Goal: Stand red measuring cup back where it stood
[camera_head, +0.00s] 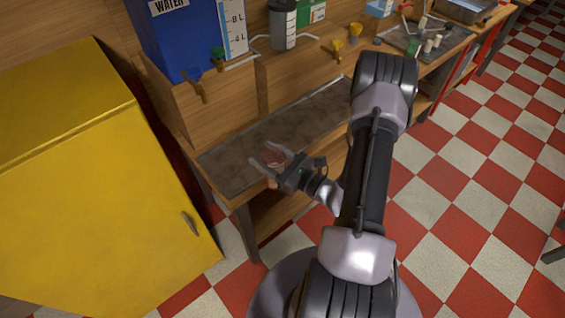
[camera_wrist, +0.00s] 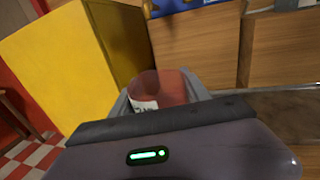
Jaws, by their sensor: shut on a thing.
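The red measuring cup (camera_wrist: 172,88) is a translucent red cup with a white label patch, seen between my fingers in the wrist view. In the head view the cup (camera_head: 272,157) is small and partly hidden by my gripper (camera_head: 270,160). My gripper is shut on the cup at the near left end of the dark counter top (camera_head: 240,165). I cannot tell whether the cup touches the counter or is held above it. The wrist view also shows my gripper (camera_wrist: 168,95), with its body covering the lower part of the picture.
A yellow cabinet (camera_head: 90,170) stands left of the counter. A raised wooden ledge behind holds a blue water tank (camera_head: 185,40) with taps, a grey canister (camera_head: 283,25) and a yellow tap (camera_head: 338,48). The counter's middle is clear. Checkered floor (camera_head: 470,160) lies open at right.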

